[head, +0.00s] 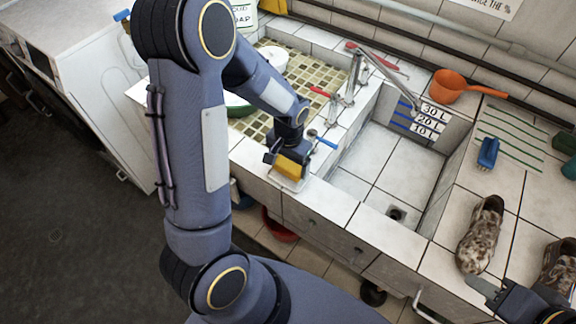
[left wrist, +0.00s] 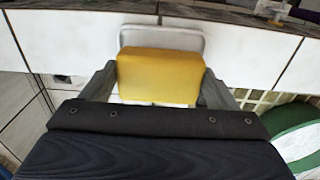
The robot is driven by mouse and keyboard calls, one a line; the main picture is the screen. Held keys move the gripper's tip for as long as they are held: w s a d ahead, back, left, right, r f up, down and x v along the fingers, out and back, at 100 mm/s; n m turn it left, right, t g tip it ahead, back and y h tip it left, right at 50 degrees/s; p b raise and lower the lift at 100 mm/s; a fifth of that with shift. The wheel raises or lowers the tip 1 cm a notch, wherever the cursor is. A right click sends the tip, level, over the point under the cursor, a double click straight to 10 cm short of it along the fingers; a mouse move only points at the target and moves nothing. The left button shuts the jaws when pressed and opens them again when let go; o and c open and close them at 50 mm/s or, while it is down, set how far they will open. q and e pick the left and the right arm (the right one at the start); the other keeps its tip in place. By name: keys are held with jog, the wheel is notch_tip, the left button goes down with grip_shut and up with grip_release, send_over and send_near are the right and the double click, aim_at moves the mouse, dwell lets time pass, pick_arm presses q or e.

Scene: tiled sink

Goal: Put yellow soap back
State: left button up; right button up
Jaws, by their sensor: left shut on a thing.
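The yellow soap (head: 291,167) is a small block between the fingers of my left gripper (head: 286,163), over the front ledge of the tiled sink. The left wrist view shows the yellow soap (left wrist: 160,76) between both fingers of the left gripper (left wrist: 158,85). A pale, shallow soap dish (head: 290,181) lies on the ledge just under and in front of the soap; its rim also shows in the left wrist view (left wrist: 160,38). I cannot tell whether the soap touches the dish. My right gripper (head: 484,290) is partly in view at the lower right, near a patterned shoe; its fingers are not clear.
The deep tiled basin (head: 385,165) is right of the left gripper. A blue brush (head: 487,153) and patterned shoe (head: 481,234) lie on the right counter. An orange ladle (head: 452,86) is behind. A faucet (head: 352,75) stands between the basins. A red basin (head: 279,226) is below the ledge.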

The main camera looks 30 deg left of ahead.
aim_at(288, 164)
pick_arm(q)
jog(key=shift+a+f, duration=0.1)
jog(key=shift+f, duration=1.25)
jog(key=o, duration=1)
notch_tip(288, 164, up, 12)
jog(key=s+d+r+t+h, duration=0.1)
jog(key=s+r+t, duration=0.1)
jog(key=s, duration=0.3)
jog(key=s+d+r+n+t+h, duration=0.1)
jog(key=s+r, duration=0.3)
jog(key=s, duration=0.2)
jog(key=s+d+r+n+t+h, duration=0.1)
jog(key=s+d+r+t, duration=0.1)
jog(key=s, duration=0.3)
jog(key=shift+s+d+r+t+h+b, duration=0.1)
jog(key=shift+s+r+t+h+b, duration=0.25)
jog(key=shift+r, duration=0.3)
